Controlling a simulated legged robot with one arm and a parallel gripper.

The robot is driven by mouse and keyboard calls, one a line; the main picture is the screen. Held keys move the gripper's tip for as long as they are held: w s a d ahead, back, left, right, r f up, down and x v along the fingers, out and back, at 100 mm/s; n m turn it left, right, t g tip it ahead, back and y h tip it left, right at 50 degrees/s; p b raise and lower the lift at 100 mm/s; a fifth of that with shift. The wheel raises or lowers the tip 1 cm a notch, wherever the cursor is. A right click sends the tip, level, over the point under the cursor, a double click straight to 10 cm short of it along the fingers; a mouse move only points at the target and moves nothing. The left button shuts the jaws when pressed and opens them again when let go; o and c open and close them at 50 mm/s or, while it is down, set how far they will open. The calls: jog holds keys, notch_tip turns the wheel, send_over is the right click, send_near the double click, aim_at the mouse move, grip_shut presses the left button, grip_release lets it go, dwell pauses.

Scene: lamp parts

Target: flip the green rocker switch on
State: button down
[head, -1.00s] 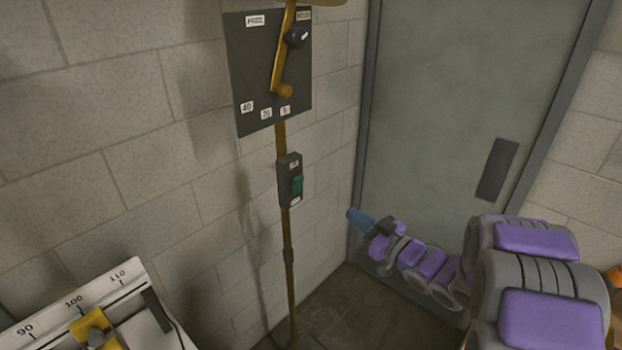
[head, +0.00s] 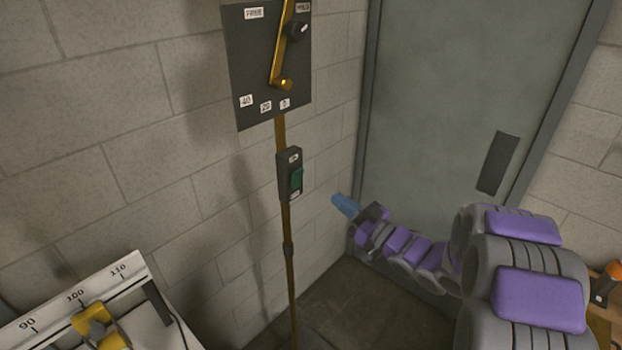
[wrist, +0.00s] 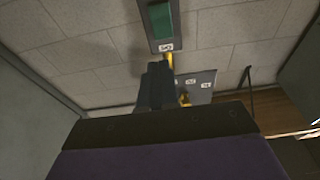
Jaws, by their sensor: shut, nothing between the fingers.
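The green rocker switch (head: 296,179) sits in a dark upright housing (head: 284,163) on a brass pole against the block wall. A small white label is above the rocker and another below it. My gripper (head: 337,198) is shut and empty, its blue fingers to the right of the switch and a little lower, apart from it. In the wrist view the green rocker (wrist: 160,20) shows at the top edge, beyond my dark shut fingers (wrist: 157,72). Which way the rocker is tilted is too small to tell.
A dark panel (head: 240,60) with a brass lever, a black knob and labels is above the switch. A white scale with a yellow slider (head: 92,318) stands at lower left. A grey-green door (head: 440,100) is at right. The space between gripper and switch looks clear.

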aim_at(301, 171)
jog(key=x, duration=1)
jog(key=shift+w+a, duration=0.15)
jog(key=shift+a, duration=0.15)
jog(key=shift+r, duration=0.15)
jog(key=r+g+h+p, duration=0.1)
jog(key=p, duration=0.2)
jog(key=shift+a+p, duration=0.15)
jog(key=shift+p, duration=0.15)
jog(key=h+p, duration=0.1)
jog(key=p, duration=0.2)
jog(key=shift+w+a+r+g, duration=0.1)
jog(key=shift+w+r+g, duration=0.15)
jog(key=shift+g, duration=0.15)
jog(key=shift+f, duration=0.3)
jog(key=shift+s+a, duration=0.1)
